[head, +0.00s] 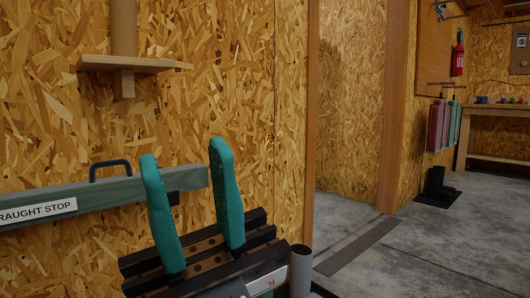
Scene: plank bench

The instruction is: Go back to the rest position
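My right gripper (187,160) is at the lower middle of the head view, with two teal padded fingers pointing up. The fingers are wide apart and nothing shows held between them. The left finger overlaps a long grey-green bar (110,195) with a black handle and a label reading "RAUGHT STOP". The bar's right end shows between the fingers, seemingly behind them; I cannot tell whether they touch. My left gripper is out of view.
A small wooden shelf (128,64) juts from the chipboard wall (225,90) above the bar. A doorway post (394,110) stands to the right. Beyond are grey floor (430,240), black boots (437,188), red and green cans (437,125), a fire extinguisher (457,55) and a workbench (500,110).

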